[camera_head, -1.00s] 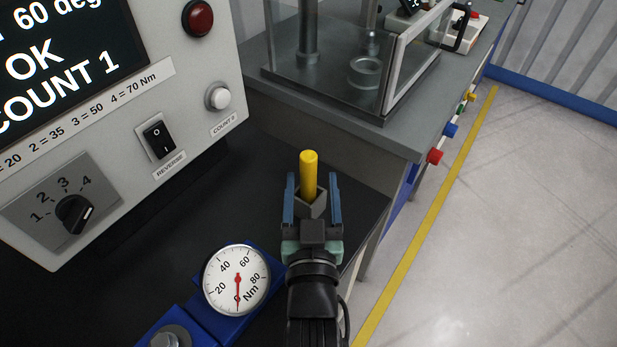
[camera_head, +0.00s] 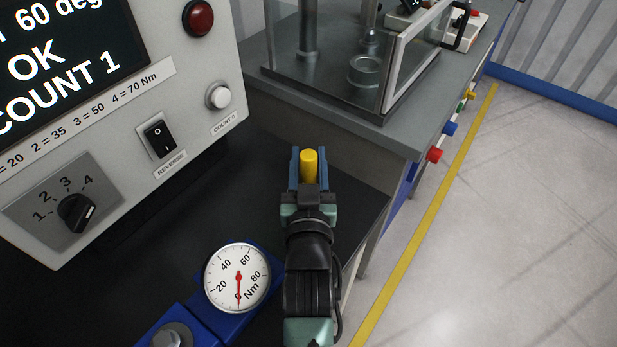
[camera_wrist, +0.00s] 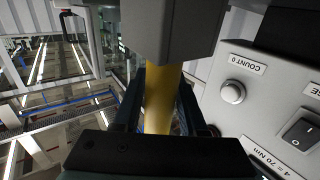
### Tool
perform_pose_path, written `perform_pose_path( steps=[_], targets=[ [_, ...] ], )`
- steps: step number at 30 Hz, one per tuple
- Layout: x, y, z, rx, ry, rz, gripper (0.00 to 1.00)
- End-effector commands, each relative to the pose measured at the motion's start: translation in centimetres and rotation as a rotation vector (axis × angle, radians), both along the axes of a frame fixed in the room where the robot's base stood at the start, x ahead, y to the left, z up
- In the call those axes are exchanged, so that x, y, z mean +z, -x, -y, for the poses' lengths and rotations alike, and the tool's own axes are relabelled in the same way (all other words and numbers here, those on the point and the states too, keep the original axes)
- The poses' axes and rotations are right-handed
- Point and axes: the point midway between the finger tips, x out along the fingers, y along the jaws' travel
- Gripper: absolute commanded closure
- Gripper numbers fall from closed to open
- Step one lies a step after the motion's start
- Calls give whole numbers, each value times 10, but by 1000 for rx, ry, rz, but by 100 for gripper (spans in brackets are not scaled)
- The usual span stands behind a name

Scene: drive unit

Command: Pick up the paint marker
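The paint marker (camera_head: 309,166) is a yellow cylinder standing upright near the right end of the dark bench. My gripper (camera_head: 308,158) is around it, with one blue finger against each side, and looks shut on it.
A control box (camera_head: 190,60) with switch and dial stands at the left. A blue torque tool with a round gauge (camera_head: 237,278) lies left of my arm. A clear-walled press enclosure (camera_head: 345,60) stands on the grey bench behind. Floor at right is clear.

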Motion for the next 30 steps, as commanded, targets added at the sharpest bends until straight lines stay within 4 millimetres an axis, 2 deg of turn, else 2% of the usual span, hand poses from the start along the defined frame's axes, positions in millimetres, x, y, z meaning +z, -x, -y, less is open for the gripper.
perform_pose_path(
  steps=[1,6,17,30],
  targets=[
    [0,0,0,0,0,0,70],
    [0,0,0,0,0,0,100],
    [6,0,0,0,0,1,100],
    [86,0,0,-1,0,5,100]
  ],
)
